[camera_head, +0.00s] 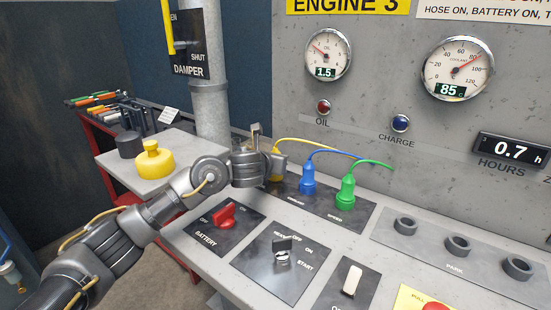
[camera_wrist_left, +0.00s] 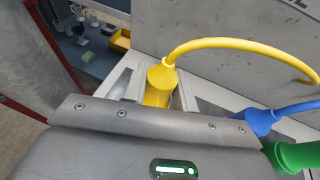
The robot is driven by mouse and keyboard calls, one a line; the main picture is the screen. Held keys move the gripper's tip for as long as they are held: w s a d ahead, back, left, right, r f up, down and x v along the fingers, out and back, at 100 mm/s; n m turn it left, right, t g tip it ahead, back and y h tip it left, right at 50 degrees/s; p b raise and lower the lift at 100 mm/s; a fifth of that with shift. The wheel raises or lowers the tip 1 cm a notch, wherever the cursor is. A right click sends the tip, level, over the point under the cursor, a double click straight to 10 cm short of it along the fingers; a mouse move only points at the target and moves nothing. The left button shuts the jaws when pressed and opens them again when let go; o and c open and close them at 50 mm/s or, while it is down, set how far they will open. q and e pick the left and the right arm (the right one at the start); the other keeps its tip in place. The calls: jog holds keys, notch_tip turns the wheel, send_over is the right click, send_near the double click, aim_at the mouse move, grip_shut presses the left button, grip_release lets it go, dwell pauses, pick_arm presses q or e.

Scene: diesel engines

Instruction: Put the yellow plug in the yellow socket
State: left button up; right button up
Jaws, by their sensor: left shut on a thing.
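The yellow plug (camera_head: 277,171) is at the left end of the row of plugs, partly behind my left gripper (camera_head: 272,163). My left gripper is shut on it. In the wrist view the yellow plug (camera_wrist_left: 160,83) stands between the two fingers (camera_wrist_left: 156,90), its yellow cable arching right. The yellow socket is hidden behind the gripper and plug, so I cannot tell whether the plug is in it or above it. The blue plug (camera_head: 307,178) and green plug (camera_head: 345,192) stand upright on the dark socket panel (camera_head: 325,208), right of the gripper. My right gripper is not in view.
Battery switch (camera_head: 223,215), key switch (camera_head: 282,250) and white rocker (camera_head: 351,280) sit in front of the sockets. Empty park rings (camera_head: 457,246) are at the right. A yellow knob-topped object (camera_head: 154,160) stands on the left shelf. The engine panel (camera_head: 400,170) rises behind.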

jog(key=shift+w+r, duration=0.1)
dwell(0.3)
pick_arm(q)
jog(key=o, duration=1.1)
jog(key=shift+s+a+r, duration=0.1)
jog(key=shift+s, duration=0.2)
jog(key=v, duration=0.2)
jog(key=shift+s+r, duration=0.15)
jog(key=shift+s, duration=0.05)
jog(key=shift+p+v, duration=1.45)
jog(key=shift+v, duration=2.4)
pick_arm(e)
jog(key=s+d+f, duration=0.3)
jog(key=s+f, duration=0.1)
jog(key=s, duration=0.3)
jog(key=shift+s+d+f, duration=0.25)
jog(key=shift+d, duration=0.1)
